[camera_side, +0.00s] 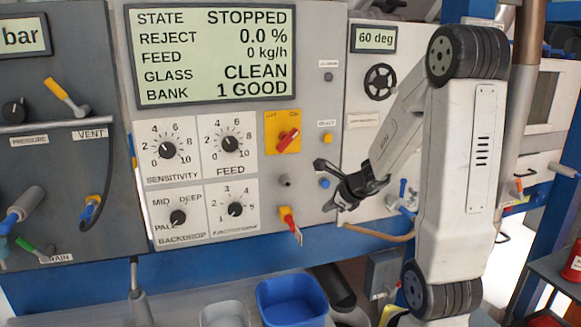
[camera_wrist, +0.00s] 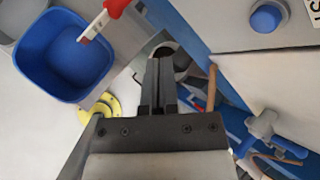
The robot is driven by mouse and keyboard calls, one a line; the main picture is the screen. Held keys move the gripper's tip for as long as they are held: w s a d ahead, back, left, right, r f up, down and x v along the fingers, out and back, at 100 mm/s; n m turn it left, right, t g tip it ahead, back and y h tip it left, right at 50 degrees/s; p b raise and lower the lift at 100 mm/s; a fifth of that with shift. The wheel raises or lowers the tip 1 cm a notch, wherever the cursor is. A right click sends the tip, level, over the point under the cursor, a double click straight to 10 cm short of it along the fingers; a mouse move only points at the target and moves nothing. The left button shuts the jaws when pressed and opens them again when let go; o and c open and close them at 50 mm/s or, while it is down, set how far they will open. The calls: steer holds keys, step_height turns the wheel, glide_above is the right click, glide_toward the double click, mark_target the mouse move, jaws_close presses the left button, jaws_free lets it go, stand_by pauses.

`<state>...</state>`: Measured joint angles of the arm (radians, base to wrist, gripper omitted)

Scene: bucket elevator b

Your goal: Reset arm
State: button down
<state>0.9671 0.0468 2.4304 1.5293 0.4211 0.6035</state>
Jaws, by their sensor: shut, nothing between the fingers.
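My gripper (camera_wrist: 159,70) shows in the wrist view with its two dark fingers side by side, shut with nothing between them. In the side view my gripper (camera_side: 334,198) hangs in the air in front of the right part of the control panel (camera_side: 315,110), pointing left. It is right of the key with the red and yellow head (camera_side: 290,225) and apart from it. My arm is bent, with the forearm sloping down to the left from the upper joint.
A blue bin (camera_side: 291,302) stands below the panel; it also shows in the wrist view (camera_wrist: 62,88). The screen (camera_side: 212,52) reads STOPPED, CLEAN, 1 GOOD. A red switch (camera_side: 288,139) on a yellow plate and several knobs are left of my gripper. A handwheel (camera_side: 380,82) is above.

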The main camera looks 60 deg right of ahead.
steer(key=a+n, duration=0.2)
steer(key=w+a+f+n+y, duration=0.1)
steer(key=a+n, duration=0.1)
steer(key=w+a+n+g+y, duration=0.1)
steer(key=a+n, duration=0.1)
steer(key=a, duration=0.1)
steer(key=shift+w+f+n, duration=0.25)
steer(key=shift+f+n, duration=0.05)
steer(key=shift+f, duration=0.1)
steer(key=a+f+n+g, duration=0.2)
steer(key=a+n, duration=0.8)
steer(key=n, duration=0.3)
steer(key=s+a+f+n+g, duration=0.1)
steer(key=a+f+n+g, duration=0.1)
steer(key=a+n, duration=0.7)
steer(key=shift+s+a+f+n+g+y, duration=0.15)
steer(key=shift+s+a+n+g+y, duration=0.2)
steer(key=shift+n, duration=2.25)
steer(key=shift+w, duration=0.1)
